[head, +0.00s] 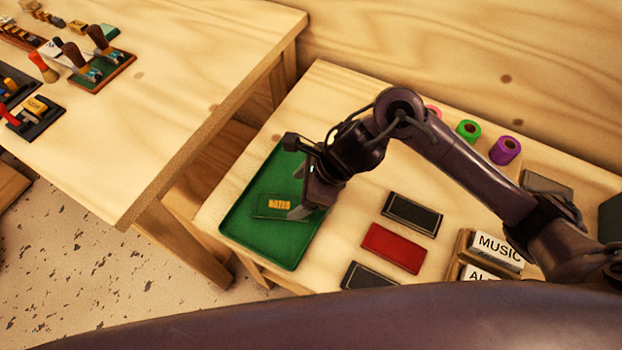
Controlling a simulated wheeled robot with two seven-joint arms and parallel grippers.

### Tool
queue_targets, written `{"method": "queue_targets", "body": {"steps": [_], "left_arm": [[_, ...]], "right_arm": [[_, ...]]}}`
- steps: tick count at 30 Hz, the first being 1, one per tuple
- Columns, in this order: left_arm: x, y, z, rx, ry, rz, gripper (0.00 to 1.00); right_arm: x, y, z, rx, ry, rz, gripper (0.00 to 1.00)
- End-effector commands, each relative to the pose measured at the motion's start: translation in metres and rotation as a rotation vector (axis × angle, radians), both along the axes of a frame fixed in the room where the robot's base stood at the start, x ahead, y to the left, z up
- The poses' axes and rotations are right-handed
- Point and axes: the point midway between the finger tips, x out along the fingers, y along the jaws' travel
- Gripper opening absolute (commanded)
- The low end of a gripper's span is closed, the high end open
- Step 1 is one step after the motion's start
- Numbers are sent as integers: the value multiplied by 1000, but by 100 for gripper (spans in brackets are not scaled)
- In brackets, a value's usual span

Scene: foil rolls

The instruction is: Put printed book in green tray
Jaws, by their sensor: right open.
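The green tray (250,245) lies on the near right table. A dark green book with gold print (270,213) lies flat inside the tray, near its middle. The print looks like "NOTES". My right gripper (302,197) is open over the right side of the tray, at the right end of the book. Its fingers are close to the book, and I cannot tell whether they touch it. The gripper and wrist hide the tray's upper right part. My left gripper is not in view.
Right of the tray lie a black book (412,214), a red book (393,248) and another dark book (368,276). Green (467,131) and purple (505,150) rolls stand at the back. Another table (190,90) holds tools, left.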

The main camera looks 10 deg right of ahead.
Motion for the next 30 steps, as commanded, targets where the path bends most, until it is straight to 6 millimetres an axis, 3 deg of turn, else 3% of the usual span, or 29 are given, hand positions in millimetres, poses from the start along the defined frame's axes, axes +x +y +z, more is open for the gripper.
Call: {"method": "queue_targets", "body": {"steps": [3, 9, 30], "left_arm": [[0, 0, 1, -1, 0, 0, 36], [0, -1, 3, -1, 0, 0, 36], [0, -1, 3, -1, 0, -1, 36]], "right_arm": [[-1, -13, 22, -4, -7, 0, 76], [-5, -25, 44, -2, -2, 0, 76], [-7, -27, 48, 0, 1, 0, 76]]}}
